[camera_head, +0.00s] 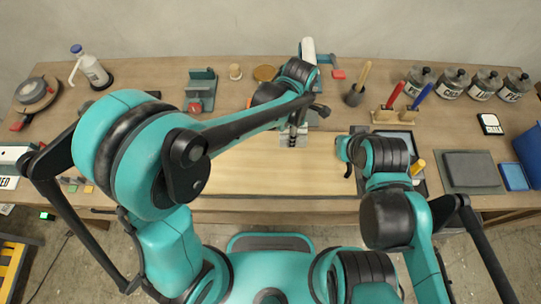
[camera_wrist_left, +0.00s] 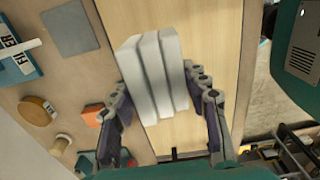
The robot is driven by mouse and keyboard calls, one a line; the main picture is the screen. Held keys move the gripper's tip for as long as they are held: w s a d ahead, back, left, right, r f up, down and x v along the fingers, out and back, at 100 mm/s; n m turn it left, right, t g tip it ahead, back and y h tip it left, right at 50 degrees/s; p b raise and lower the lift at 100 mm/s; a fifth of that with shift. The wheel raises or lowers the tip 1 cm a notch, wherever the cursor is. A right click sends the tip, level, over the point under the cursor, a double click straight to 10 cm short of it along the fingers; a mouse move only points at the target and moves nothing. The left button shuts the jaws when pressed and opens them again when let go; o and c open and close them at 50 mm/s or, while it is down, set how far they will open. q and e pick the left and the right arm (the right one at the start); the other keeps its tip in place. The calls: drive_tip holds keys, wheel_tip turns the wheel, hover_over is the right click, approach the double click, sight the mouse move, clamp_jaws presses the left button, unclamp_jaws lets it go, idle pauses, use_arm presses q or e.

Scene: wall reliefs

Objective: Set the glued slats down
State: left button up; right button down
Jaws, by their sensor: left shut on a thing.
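Three white slats (camera_wrist_left: 152,75), joined side by side, are between the fingers of my left gripper (camera_wrist_left: 160,98) in the left wrist view. The gripper is shut on them. In the head view my left gripper (camera_head: 296,122) is over the upper part of the pale wooden panel (camera_head: 265,170), and the slats (camera_head: 293,140) show partly below it. The panel also shows behind the slats in the wrist view (camera_wrist_left: 215,35). I cannot tell whether the slats touch it. My right gripper (camera_head: 346,158) is right of the panel; its fingers are too hidden to judge.
Several labelled jars (camera_head: 453,83) stand at the back right. A wooden holder (camera_head: 398,116) carries red and blue handles. A dark grey pad (camera_head: 470,170) lies at the right, and a teal fixture (camera_head: 201,90) stands at the back left. The panel's left and middle are bare.

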use_arm(q)
drive_tip(key=s+a+f, duration=0.1)
drive_tip(key=a, duration=0.1)
drive_tip(key=s+a+f+b, duration=0.1)
drive_tip(key=a+f, duration=0.1)
drive_tip(key=s+a+f, duration=0.1)
drive_tip(key=a, duration=0.1)
drive_tip(key=shift+s+a+f, duration=0.1)
drive_tip(key=shift+a+f, duration=0.1)
wheel_tip(320, 180, down, 4)
drive_tip(key=shift+f+b, duration=0.1)
drive_tip(key=shift+b, duration=0.8)
drive_tip(key=o, duration=1.3)
drive_tip(key=shift+c, duration=0.2)
